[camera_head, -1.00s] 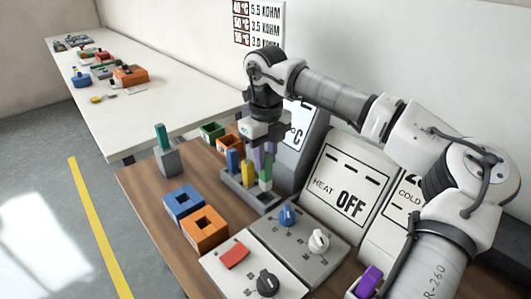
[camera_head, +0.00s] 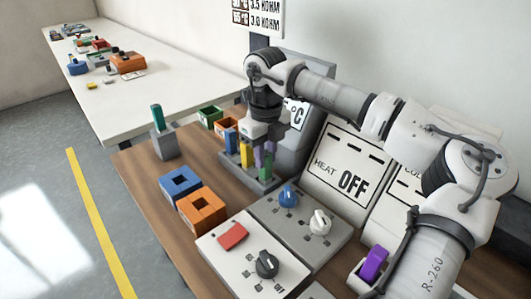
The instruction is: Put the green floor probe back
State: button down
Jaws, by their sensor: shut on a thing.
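My gripper (camera_head: 263,130) points down over the grey probe rack (camera_head: 262,186) on the wooden bench. It is shut on the green probe (camera_head: 267,163), whose green part shows at the rack's right end. The probe is upright, and its lower end is at the rack; I cannot tell how deep it sits. The jaws are small and partly hidden. A blue probe (camera_head: 231,141), a yellow probe (camera_head: 247,156) and a purple probe (camera_head: 258,157) stand close beside it in the rack.
Blue (camera_head: 180,184) and orange (camera_head: 201,212) square blocks lie in front, beside control panels with knobs (camera_head: 265,263). HEAT (camera_head: 342,178) and COLD displays stand right. A white table (camera_head: 150,95) lies behind.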

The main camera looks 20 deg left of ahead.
jog(key=c, duration=1.1)
grip_release()
jog(key=shift+c, duration=0.2)
jog(key=shift+r, duration=0.15)
notch_tip(320, 180, up, 14)
jog(key=shift+f+b, duration=0.2)
jog(key=shift+b, duration=0.25)
